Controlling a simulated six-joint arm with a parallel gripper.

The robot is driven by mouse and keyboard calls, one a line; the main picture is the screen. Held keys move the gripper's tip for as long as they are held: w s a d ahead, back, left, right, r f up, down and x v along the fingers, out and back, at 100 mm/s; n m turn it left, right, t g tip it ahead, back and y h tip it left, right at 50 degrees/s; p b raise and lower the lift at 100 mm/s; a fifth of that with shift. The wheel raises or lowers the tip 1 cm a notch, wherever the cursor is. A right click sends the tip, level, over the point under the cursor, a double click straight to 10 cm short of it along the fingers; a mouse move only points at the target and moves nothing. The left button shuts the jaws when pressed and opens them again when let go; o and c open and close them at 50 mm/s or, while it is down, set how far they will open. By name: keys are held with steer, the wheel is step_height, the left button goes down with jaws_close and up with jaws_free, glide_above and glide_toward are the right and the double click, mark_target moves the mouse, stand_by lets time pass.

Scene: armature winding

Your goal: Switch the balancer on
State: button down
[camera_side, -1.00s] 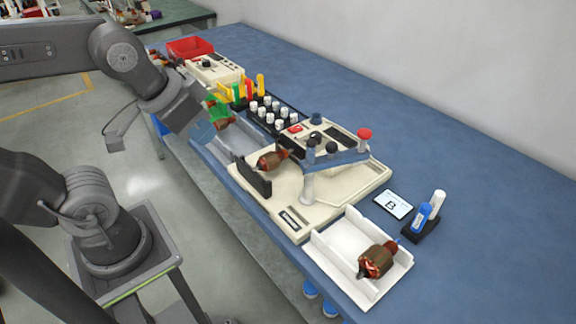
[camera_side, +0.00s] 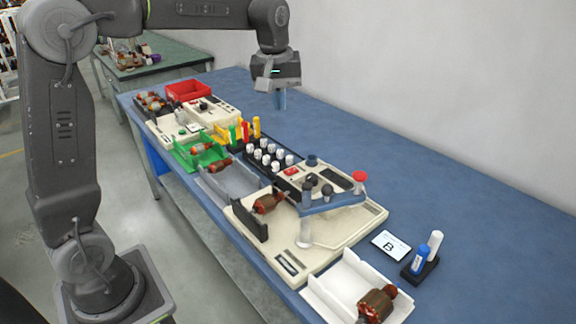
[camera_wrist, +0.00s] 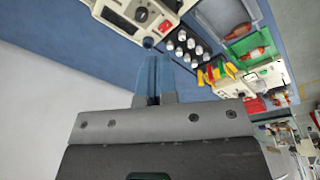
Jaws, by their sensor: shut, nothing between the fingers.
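The balancer, a beige machine (camera_side: 340,232), stands on the blue bench in the side view. It has a red rocker-like switch (camera_side: 291,171), a dark knob (camera_side: 312,179), a dark display and a blue-grey arm with a red knob (camera_side: 359,176). A copper armature (camera_side: 269,203) rests at its left side. In the wrist view part of the balancer's panel with a dark knob (camera_wrist: 141,14) shows at the top. My gripper (camera_side: 280,100) is shut and empty, pointing down above the back of the bench, behind the balancer. Its blue fingers (camera_wrist: 152,75) meet in the wrist view.
A black rack of white-capped cylinders (camera_side: 268,155) stands left of the balancer, with colored-handled tools (camera_side: 244,130) beyond. A white tray with an armature (camera_side: 345,285) is at the front. A label card (camera_side: 391,244) and marker holder (camera_side: 420,268) stand right. The bench's back strip is clear.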

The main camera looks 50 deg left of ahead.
steer(key=w+a+f+n+g, duration=0.2)
steer(key=w+a+f+n, duration=0.2)
steer(key=w+a+f, duration=0.3)
steer(key=n+g, duration=0.1)
steer(key=n, duration=0.3)
glide_above(287, 172)
steer(key=w, duration=0.2)
step_height(287, 172, down, 6)
steer(key=shift+w+r, duration=0.1)
steer(key=shift+r, duration=0.05)
steer(key=f, duration=0.4)
steer(key=s+f, duration=0.1)
steer(key=f, duration=0.9)
steer(key=shift+s, duration=0.4)
steer(key=shift+f, duration=0.1)
steer(key=shift+s+f, duration=0.1)
steer(key=shift+f, duration=0.05)
